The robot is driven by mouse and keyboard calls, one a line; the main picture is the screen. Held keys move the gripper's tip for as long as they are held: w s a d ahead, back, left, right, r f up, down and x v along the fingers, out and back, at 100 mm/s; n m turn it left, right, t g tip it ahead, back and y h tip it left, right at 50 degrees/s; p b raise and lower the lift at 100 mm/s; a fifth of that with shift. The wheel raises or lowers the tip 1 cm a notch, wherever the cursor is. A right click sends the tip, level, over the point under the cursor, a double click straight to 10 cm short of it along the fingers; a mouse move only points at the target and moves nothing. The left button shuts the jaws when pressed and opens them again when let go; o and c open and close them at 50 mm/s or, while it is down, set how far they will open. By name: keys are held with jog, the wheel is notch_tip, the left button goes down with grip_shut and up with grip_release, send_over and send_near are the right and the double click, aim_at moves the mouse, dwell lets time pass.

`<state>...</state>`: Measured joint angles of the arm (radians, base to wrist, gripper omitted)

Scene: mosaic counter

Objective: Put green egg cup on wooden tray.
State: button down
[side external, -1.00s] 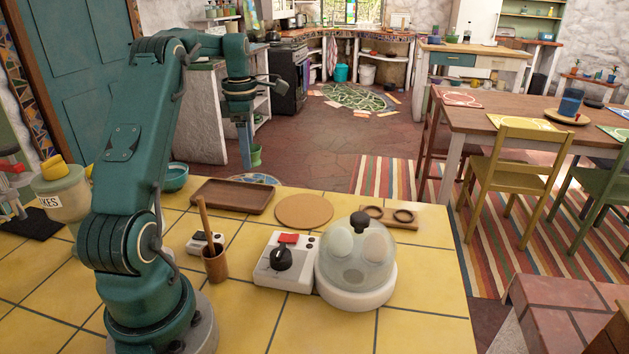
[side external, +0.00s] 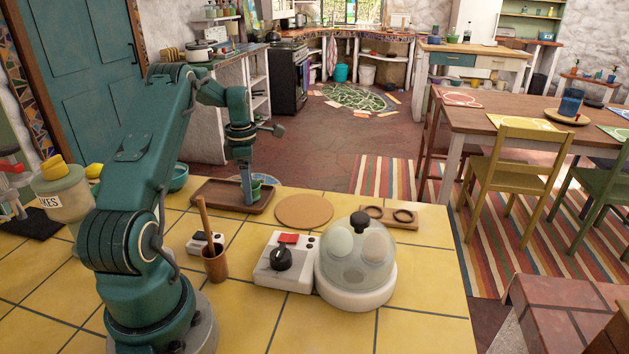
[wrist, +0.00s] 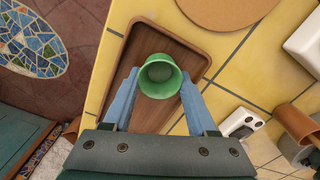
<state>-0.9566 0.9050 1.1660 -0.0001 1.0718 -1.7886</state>
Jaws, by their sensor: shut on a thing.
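The green egg cup (wrist: 160,76) is upright between the two blue fingers of my gripper (wrist: 158,88), which is shut on it. In the side external view the egg cup (side external: 257,188) is partly hidden by my gripper (side external: 248,199). The wooden tray (side external: 212,193) is a brown rectangular tray with a raised rim at the counter's back edge. The egg cup is low over the tray's right part, inside the rim as seen from the wrist. I cannot tell whether its base touches the tray (wrist: 150,43).
A round cork mat (side external: 304,211) lies right of the tray. A domed egg cooker (side external: 355,262), a white control box (side external: 286,262), a wooden cup with a spoon (side external: 215,262) and a two-ring wooden holder (side external: 389,216) stand nearby. The tray's left part is bare.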

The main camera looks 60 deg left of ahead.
jog(key=shift+f, duration=0.15)
jog(key=shift+c, duration=2.4)
grip_release()
